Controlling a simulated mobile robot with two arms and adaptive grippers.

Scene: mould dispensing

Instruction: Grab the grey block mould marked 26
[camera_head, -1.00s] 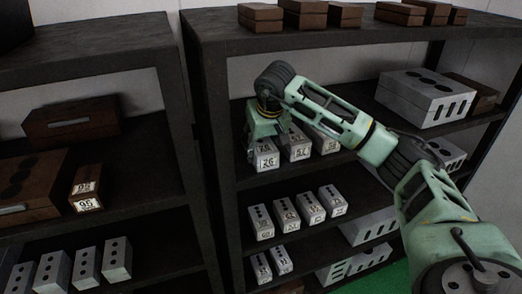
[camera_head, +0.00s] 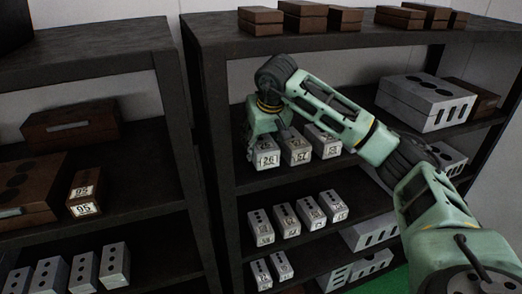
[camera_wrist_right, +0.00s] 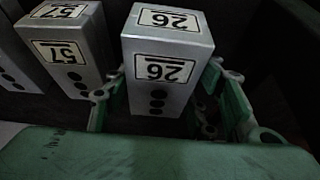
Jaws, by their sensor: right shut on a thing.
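The grey block mould marked 26 (camera_head: 267,160) is at the left end of a row on the middle shelf of the right rack. In the right wrist view, it (camera_wrist_right: 165,72) shows two 26 labels and dark round holes. My left gripper is not in view.
The grey mould marked 57 (camera_head: 296,152) stands close beside it, with another grey mould (camera_head: 324,144) to its right. Smaller grey moulds (camera_head: 287,217) stand on the shelf below. The rack's left post (camera_head: 219,150) is near my gripper.

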